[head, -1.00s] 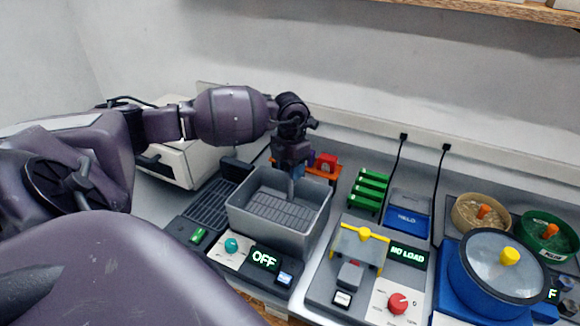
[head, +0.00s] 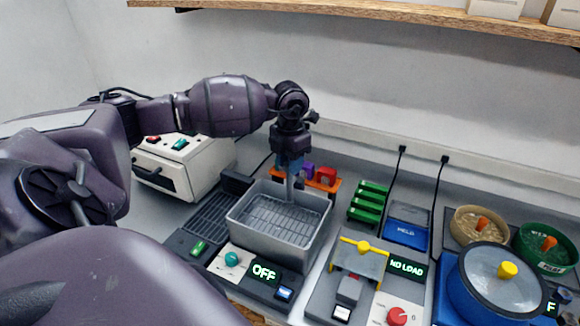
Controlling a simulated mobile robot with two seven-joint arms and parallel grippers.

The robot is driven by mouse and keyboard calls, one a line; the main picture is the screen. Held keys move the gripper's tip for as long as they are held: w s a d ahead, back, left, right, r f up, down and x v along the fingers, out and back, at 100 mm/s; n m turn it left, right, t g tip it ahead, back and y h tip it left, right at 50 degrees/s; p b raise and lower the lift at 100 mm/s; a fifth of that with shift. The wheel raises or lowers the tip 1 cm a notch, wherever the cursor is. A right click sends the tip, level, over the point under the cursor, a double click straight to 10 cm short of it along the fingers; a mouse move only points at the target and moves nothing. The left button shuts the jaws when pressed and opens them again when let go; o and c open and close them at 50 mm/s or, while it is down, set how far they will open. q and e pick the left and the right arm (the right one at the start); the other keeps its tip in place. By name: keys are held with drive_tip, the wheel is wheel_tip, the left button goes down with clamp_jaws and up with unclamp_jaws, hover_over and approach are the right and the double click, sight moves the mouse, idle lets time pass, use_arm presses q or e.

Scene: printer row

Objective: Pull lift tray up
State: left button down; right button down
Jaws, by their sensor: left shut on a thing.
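The lift tray (head: 275,220) is a grey slotted tray inside a grey rectangular tub (head: 292,252). My left gripper (head: 289,168) points down above the back of the tub and is shut on this handle. The gripper partly hides the top of the handle. My right gripper is not in view.
A panel with a teal knob (head: 232,258) and an "OFF" display (head: 265,272) lies in front of the tub. A beige box (head: 180,168) stands behind left, an orange rack (head: 322,184) behind. A blue pot (head: 495,285) and green racks (head: 369,203) are at right.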

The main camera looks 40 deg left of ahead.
use_arm(q)
drive_tip(key=shift+w+r, duration=0.15)
drive_tip(key=shift+r, duration=0.2)
drive_tip(key=c, duration=1.1)
unclamp_jaws()
drive_tip(key=shift+c, duration=0.2)
drive_tip(key=o, duration=0.4)
drive_tip(key=shift+c, duration=0.2)
drive_tip(key=shift+f, duration=0.1)
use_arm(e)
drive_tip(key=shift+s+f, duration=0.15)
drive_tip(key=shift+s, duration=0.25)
use_arm(q)
wheel_tip(320, 180, up, 11)
drive_tip(key=b, duration=0.1)
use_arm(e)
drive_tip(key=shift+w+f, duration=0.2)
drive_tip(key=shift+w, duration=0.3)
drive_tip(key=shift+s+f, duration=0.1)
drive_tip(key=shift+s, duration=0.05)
